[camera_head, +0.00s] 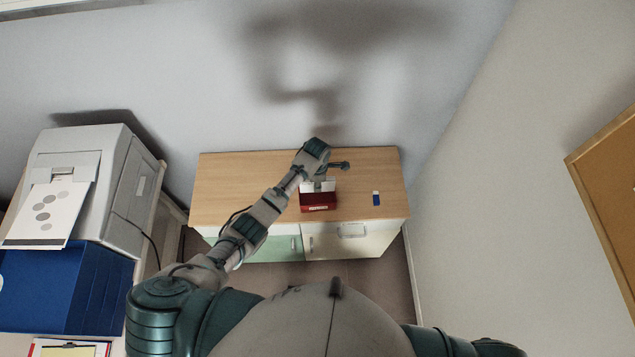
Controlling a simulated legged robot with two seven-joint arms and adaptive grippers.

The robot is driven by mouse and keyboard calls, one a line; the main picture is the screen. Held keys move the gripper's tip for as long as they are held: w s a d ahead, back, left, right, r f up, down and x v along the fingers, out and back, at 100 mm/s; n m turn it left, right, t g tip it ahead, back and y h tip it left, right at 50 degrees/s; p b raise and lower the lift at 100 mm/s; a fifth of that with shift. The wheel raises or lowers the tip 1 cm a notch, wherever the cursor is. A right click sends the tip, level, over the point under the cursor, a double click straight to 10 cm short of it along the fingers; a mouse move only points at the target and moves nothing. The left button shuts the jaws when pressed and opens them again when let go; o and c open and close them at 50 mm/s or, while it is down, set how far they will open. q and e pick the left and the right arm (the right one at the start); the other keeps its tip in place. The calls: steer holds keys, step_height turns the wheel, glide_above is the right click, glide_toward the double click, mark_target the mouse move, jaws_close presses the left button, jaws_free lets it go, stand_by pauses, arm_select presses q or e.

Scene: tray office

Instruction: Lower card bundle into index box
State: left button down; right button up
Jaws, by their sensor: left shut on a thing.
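The red index box (317,202) stands on the wooden top of a low cabinet, near its front edge, with a pale label on its front. My left arm reaches in from the left, and my left gripper (322,178) is over the box. It is shut on the white card bundle (319,186), which shows at the box's opening. The gripper partly hides the bundle and the back of the box. I cannot tell how deep the bundle sits. My right gripper is out of view; only part of my right shoulder shows at the lower right.
The cabinet top (235,185) is clear to the left. A printer (90,180) and a blue bin (65,290) are at the left. Walls close in behind and right.

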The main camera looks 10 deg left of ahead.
arm_select(q)
steer(key=shift+f+b, duration=1.25)
steer(key=shift+f, duration=1.25)
steer(key=shift+f+b, duration=1.55)
steer(key=shift+f, duration=0.95)
steer(key=c, duration=0.9)
jaws_free()
steer(key=shift+c, duration=0.2)
